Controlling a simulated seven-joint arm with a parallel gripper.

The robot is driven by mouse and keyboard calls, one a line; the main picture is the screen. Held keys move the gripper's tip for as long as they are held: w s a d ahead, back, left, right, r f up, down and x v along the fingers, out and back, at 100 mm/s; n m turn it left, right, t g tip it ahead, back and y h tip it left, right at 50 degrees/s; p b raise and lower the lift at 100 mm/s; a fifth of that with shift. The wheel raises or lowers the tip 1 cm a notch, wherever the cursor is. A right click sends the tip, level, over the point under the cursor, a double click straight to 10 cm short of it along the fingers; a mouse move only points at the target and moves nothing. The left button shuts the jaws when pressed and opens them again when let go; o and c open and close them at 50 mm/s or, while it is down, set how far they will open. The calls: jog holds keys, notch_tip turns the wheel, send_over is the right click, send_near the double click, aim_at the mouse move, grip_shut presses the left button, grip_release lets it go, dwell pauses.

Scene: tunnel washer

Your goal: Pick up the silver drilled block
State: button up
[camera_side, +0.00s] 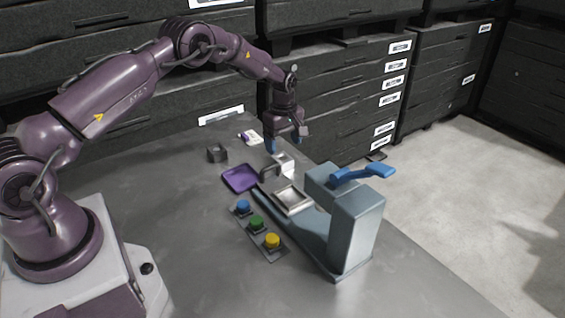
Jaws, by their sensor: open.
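A small silver block (283,160) stands near the far end of the washer, below my gripper. It is too small here for me to make out any drilled holes. My gripper (284,142) points down above it, with its blue fingertips apart and nothing visible between them. The fingertips appear close above the block, but the exact gap is hard to judge from this side view.
The grey-blue washer (357,232) has a blue lever (362,174) and a silver tray (293,199). A purple tray (240,178), a dark block (217,153), a white-and-purple item (250,137) and a button panel (258,229) lie left. The front table is clear.

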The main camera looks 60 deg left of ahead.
aim_at(283, 159)
jog(key=f, duration=0.4)
jog(key=shift+s+d+f, duration=0.3)
jog(key=shift+s+f, duration=0.05)
jog(key=shift+s, duration=0.05)
jog(key=shift+f, duration=0.35)
jog(key=c, duration=1.1)
jog(key=shift+r, duration=0.15)
